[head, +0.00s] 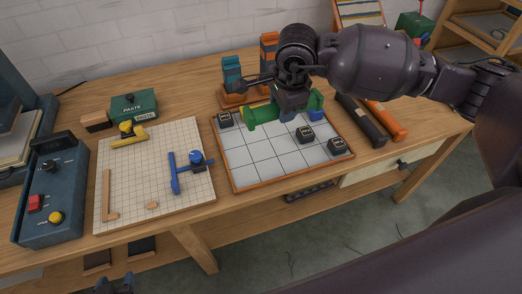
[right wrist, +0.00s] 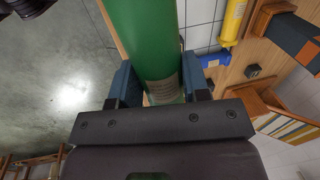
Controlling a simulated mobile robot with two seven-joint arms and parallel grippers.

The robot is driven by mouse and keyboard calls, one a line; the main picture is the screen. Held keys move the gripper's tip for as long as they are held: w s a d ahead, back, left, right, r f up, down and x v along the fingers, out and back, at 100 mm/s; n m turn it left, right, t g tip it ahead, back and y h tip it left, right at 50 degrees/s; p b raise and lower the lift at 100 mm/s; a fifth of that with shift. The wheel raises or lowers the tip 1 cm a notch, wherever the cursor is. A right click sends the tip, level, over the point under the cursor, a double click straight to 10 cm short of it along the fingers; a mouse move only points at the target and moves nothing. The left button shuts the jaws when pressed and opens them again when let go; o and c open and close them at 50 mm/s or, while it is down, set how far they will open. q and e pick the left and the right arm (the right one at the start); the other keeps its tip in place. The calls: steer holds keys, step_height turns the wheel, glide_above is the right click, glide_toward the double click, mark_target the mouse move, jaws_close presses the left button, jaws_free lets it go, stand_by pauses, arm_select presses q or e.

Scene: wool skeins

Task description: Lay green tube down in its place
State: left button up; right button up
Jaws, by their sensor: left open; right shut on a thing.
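The green tube (head: 262,113) with a flanged end lies across the back part of the white tiled board (head: 265,172) with an orange rim. My right gripper (head: 291,108) is over the tube's middle and shut on it. In the right wrist view the tube (right wrist: 145,40) runs between its blue finger pads. Whether the tube touches the board is hard to tell. My left gripper (head: 115,284) shows only at the bottom edge of the head view, open and away from the board.
Black blocks (head: 338,147) stand on the tiled board. A gridded board (head: 130,195) with yellow and blue pieces lies to its left, beside a blue control box (head: 50,195). Dark and orange rolls (head: 385,121) lie to the right. Orange and teal spools (head: 232,75) stand behind.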

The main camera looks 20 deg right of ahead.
steer(key=m, duration=0.2)
steer(key=w+m+h, duration=0.1)
steer(key=m, duration=0.2)
steer(key=shift+a, duration=0.2)
steer(key=m, duration=0.2)
steer(key=w+m+b, duration=0.1)
steer(key=m, duration=0.2)
steer(key=shift+a+g+h, duration=0.15)
steer(key=shift+g+h, duration=0.15)
steer(key=shift+h, duration=0.1)
steer(key=m+g, duration=0.1)
steer(key=m, duration=0.4)
steer(key=m+g+y+b, duration=0.25)
steer(key=m+b, duration=0.25)
steer(key=m, duration=1.7)
glide_above(263, 151)
steer(key=shift+h, duration=0.45)
steer(key=f, duration=1.3)
steer(key=shift+w, duration=0.35)
steer(key=shift+f, duration=0.35)
steer(key=shift+g, duration=0.25)
steer(key=x, duration=0.2)
steer(key=w+b+x, duration=0.1)
steer(key=x, duration=0.2)
steer(key=shift+f, duration=0.4)
arm_select(q)
step_height(263, 151, down, 6)
steer(key=shift+w+d+f, duration=0.2)
steer(key=shift+w+d, duration=0.05)
steer(key=shift+w, duration=0.1)
